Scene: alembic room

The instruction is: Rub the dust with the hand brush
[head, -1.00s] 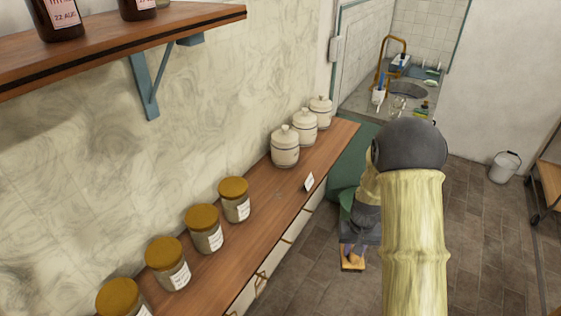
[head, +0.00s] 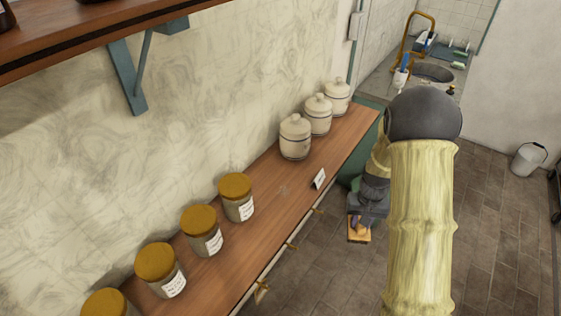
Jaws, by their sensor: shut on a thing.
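My gripper (head: 360,222) is right of the wooden counter, beyond its front edge and over the floor. It is shut on the hand brush (head: 358,237), of which a small light-wood part shows below the fingers. My arm hides part of the gripper's surroundings, and the bristles cannot be made out. A faint greyish patch, which looks like the dust (head: 283,190), lies on the counter between the jars and the small white card. The brush is apart from this patch.
Several ochre-lidded jars (head: 202,231) line the counter (head: 262,218) along the wall. Three white lidded canisters (head: 295,137) stand farther back. A small white card (head: 318,179) stands near the front edge. A shelf bracket (head: 126,77) juts out above. The counter between jars and card is clear.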

